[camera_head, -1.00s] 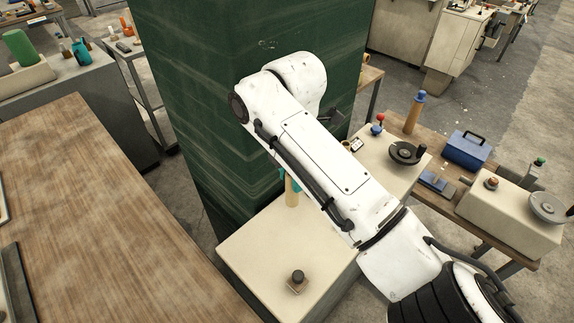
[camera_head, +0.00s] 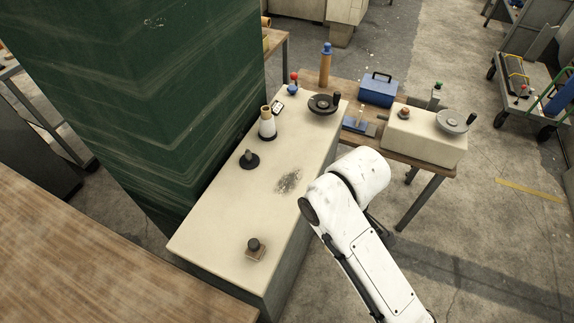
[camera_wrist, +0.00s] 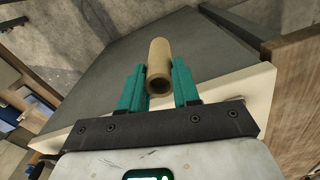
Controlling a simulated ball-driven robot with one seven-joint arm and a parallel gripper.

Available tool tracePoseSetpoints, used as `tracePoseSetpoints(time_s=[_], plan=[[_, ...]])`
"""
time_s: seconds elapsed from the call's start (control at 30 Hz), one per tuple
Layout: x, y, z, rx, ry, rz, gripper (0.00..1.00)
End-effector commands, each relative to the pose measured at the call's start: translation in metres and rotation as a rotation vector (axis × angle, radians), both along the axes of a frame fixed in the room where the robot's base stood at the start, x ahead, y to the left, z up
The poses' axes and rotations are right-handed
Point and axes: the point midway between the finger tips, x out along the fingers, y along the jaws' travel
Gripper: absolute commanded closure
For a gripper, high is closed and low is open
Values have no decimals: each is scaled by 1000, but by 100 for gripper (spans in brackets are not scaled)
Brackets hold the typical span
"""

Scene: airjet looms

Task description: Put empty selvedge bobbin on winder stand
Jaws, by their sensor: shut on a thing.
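A tan hollow tube, which looks like the empty selvedge bobbin (camera_wrist: 158,66), sits between the two teal fingers of my gripper (camera_wrist: 159,88) in the wrist view. My gripper is shut on it, and its open end faces the camera. In the head view my arm hides the gripper and tube. Two dark pegs stand bare on the cream bench top (camera_head: 215,240): one on a round black base (camera_head: 249,160), one on a small square base (camera_head: 255,248). I cannot tell which is the winder stand.
A white cone with a tan top (camera_head: 267,125), a red-knobbed part (camera_head: 293,84) and a black handwheel (camera_head: 323,104) stand at the bench's far end. A green pillar (camera_head: 140,90) rises along its left. A wooden table (camera_head: 100,250) lies front left.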

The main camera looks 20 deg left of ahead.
Motion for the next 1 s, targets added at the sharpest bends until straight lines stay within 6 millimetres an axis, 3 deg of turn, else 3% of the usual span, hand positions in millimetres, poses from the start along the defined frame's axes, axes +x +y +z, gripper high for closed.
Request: tracePoseSetpoints(time_s=[0.03,0.3,0.43,0.57,1.0], plan=[[-3,-23,-14,10,9,-151,100],[-12,-140,-73,6,14,-924,100],[-17,-176,-91,-1,9,-1145,100],[-18,-191,-99,-4,5,-1245,100],[-19,-192,-100,-4,6,-1250,100]])
